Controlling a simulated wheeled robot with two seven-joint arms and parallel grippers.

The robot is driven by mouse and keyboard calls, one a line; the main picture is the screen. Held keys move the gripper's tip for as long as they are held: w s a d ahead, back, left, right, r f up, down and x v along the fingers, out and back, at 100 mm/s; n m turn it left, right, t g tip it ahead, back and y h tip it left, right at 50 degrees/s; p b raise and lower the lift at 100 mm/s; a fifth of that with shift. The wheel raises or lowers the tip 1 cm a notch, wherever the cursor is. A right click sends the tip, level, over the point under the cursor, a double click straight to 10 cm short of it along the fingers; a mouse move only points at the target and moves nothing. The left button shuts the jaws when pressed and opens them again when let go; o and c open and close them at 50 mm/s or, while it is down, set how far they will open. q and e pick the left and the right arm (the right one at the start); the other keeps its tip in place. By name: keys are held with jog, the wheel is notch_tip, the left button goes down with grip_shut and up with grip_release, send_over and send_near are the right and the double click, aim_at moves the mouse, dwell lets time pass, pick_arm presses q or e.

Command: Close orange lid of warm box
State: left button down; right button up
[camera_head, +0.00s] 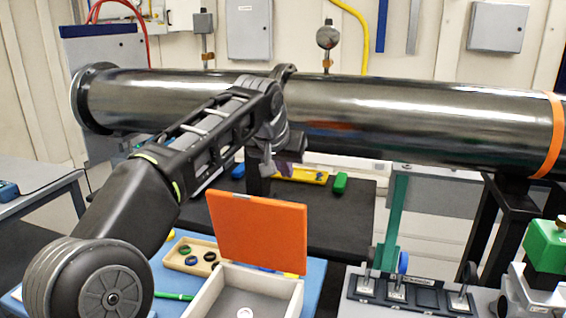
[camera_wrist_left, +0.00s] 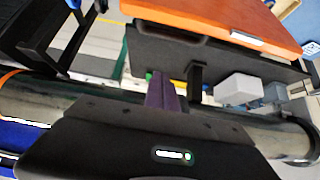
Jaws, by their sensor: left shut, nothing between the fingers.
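The orange lid (camera_head: 258,235) stands raised, roughly upright, at the back edge of the pale warm box (camera_head: 290,294). The box is open at the top, with a small round light item visible inside; its front is cut off by the picture edge. My left gripper (camera_head: 285,169) is above and beyond the lid's top edge in the head view, apart from it, shut and empty. In the left wrist view, the purple fingers (camera_wrist_left: 165,90) are together and the orange lid (camera_wrist_left: 225,20) fills the top. My right gripper is not in view.
A tan tray (camera_head: 194,257) with several rings lies left of the box on a blue mat (camera_head: 312,290). A green pen lies nearby. A large dark pipe (camera_head: 400,120) crosses behind. A grey holder stand (camera_head: 415,290) is at right. A yellow level and green block lie behind the lid.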

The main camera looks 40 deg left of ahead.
pick_arm(q)
jog(key=f, duration=0.5)
jog(key=shift+s+f+p, duration=0.15)
jog(key=shift+s+p, duration=0.05)
jog(key=shift+p, duration=0.1)
jog(key=shift+f, duration=0.15)
